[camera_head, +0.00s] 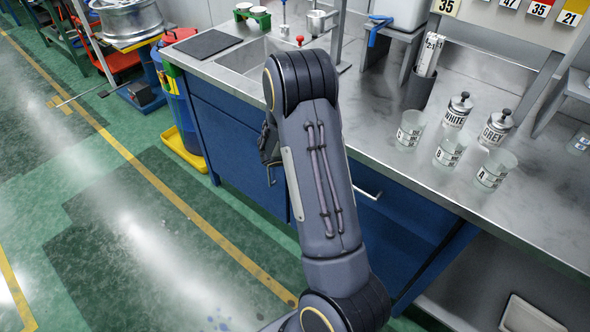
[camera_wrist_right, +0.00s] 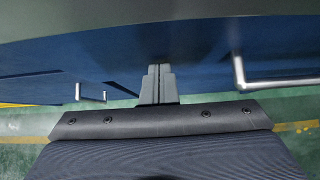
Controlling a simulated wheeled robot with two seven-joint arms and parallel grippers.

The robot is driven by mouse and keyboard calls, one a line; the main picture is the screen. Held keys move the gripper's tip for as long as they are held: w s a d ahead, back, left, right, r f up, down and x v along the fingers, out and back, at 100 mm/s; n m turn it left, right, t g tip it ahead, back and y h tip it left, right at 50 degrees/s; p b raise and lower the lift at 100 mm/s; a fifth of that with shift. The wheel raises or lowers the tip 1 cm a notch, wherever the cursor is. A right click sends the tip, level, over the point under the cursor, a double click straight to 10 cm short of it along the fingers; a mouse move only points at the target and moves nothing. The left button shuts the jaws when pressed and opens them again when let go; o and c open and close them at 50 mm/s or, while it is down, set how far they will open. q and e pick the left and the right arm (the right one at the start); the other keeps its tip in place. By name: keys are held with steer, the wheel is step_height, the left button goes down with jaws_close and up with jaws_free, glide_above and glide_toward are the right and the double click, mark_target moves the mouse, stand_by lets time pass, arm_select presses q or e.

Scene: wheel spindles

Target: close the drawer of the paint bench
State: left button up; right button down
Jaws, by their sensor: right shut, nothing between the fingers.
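The paint bench (camera_head: 450,190) has a steel top and blue fronts. A blue front with a bar handle (camera_head: 368,191) shows right of my arm under the bench top; I cannot tell how far this drawer stands out. In the right wrist view a bar handle (camera_wrist_right: 275,84) is at the right and a smaller one (camera_wrist_right: 92,97) at the left. My right gripper (camera_wrist_right: 157,70) is shut and empty, its fingers pointing at the blue fronts between these handles; contact is unclear. In the head view the right gripper (camera_head: 268,148) is mostly hidden behind my arm. My left gripper is out of view.
On the bench top stand clear cups (camera_head: 411,130), a WHITE can (camera_head: 457,110), a GREY can (camera_head: 495,127) and a dark holder with sticks (camera_head: 420,90). A sink (camera_head: 245,58) is at the left. A yellow-based bin (camera_head: 182,145) stands left of the bench.

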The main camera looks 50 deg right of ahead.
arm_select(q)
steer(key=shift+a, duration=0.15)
arm_select(e)
steer(key=shift+w+d+r, duration=0.1)
steer(key=shift+d, duration=1.15)
steer(key=shift+d+r, duration=0.1)
